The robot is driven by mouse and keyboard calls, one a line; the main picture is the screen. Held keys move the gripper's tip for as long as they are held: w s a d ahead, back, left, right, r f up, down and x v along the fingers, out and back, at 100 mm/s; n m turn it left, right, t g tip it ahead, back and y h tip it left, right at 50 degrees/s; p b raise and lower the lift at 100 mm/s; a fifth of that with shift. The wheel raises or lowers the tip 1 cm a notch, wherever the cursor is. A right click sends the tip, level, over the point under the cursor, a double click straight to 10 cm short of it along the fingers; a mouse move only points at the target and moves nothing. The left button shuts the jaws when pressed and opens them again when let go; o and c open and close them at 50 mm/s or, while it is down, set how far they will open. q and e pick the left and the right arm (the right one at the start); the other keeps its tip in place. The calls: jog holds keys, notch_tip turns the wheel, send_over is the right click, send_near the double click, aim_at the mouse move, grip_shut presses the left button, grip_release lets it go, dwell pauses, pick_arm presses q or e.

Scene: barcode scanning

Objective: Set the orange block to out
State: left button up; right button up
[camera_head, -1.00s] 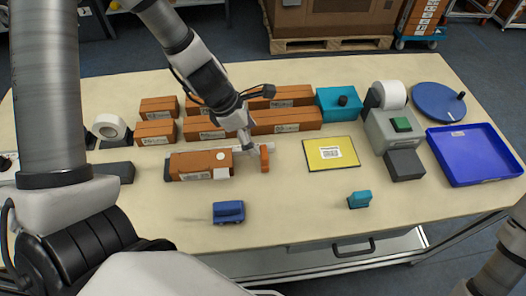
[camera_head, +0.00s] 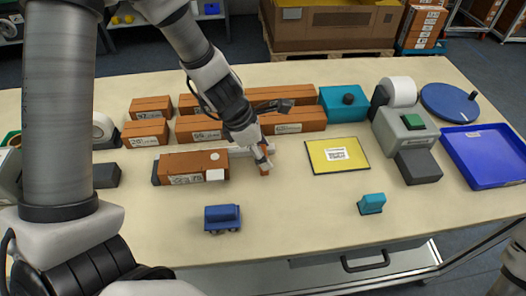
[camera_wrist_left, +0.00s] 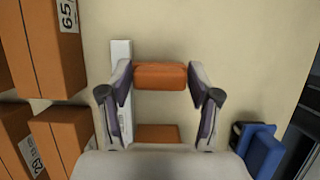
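The small orange block (camera_head: 268,179) is near the right end of a pale rail (camera_head: 264,144) in the head view, partly hidden by my left gripper (camera_head: 265,165). In the left wrist view the block (camera_wrist_left: 160,76) lies between the two fingertips, and the rail (camera_wrist_left: 121,60) runs beside it on the left. The fingers stand at both sides of the block, close to its edges. I cannot tell whether they press on it. The right gripper is not in view.
An orange carton (camera_head: 195,165) lies left of the block. Several orange boxes (camera_head: 290,119) stand behind. A yellow pad (camera_head: 325,163) is to the right. A blue wheeled item (camera_head: 222,217) and a teal item (camera_head: 371,203) are in front. The table (camera_head: 295,210) between them is bare.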

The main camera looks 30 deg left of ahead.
pick_arm(q)
grip_shut()
jog(key=shift+w+d+f+b, duration=0.15)
jog(key=shift+w+d+b, duration=0.15)
jog(key=shift+b, duration=0.1)
jog(key=shift+d, duration=0.15)
jog(key=shift+r, duration=0.2)
jog(key=shift+o, duration=2.3)
grip_release()
jog(key=shift+o, duration=1.1)
jog(key=shift+w+d, duration=0.2)
jog(key=shift+s+a, duration=0.1)
jog(key=v, duration=1.1)
jog(key=shift+r, duration=0.4)
